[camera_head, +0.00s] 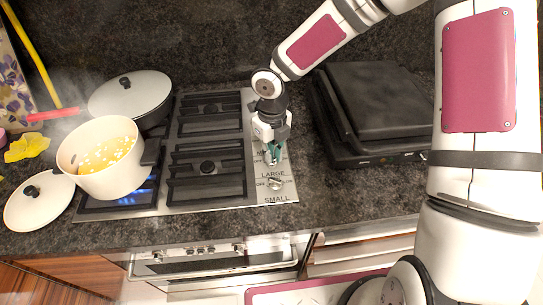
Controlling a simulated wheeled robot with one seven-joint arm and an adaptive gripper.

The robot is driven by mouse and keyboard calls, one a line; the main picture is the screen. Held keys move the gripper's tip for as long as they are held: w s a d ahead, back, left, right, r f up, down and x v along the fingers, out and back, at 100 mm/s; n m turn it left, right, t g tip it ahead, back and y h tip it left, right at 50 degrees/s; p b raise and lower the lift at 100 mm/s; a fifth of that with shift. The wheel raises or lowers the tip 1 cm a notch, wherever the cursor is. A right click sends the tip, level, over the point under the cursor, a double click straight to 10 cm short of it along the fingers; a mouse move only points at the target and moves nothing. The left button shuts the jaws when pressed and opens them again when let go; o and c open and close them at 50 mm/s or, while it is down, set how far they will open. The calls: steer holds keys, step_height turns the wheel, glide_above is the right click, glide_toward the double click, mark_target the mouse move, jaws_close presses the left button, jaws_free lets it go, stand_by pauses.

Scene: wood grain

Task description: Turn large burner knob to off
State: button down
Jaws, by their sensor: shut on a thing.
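My gripper (272,157) points down at the right side of the stovetop, just above the printed word LARGE. It is shut on the large burner knob, which the fingers hide, so I cannot read its angle. The small burner knob (275,183) shows below, between OFF and LOW marks and above the word SMALL. The gas stovetop (226,195) has black grates. A blue glow shows under the cream pot (75,160) at the front left burner.
The pot holds steaming yellow food. A dark pan with a white lid (130,90) stands at the back left. Another white lid (40,203) lies at the front left. A black closed grill (375,100) stands right of my gripper. The counter in front is clear.

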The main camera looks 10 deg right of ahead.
steer(key=n, duration=0.4)
steer(key=shift+n, duration=0.3)
steer(key=shift+f+b, duration=0.1)
steer(key=shift+b, duration=0.2)
steer(key=shift+n, duration=0.4)
steer(key=c, duration=1.7)
jaws_free()
steer(key=shift+o, duration=0.3)
steer(key=shift+r+p, duration=0.5)
steer(key=shift+r, duration=3.1)
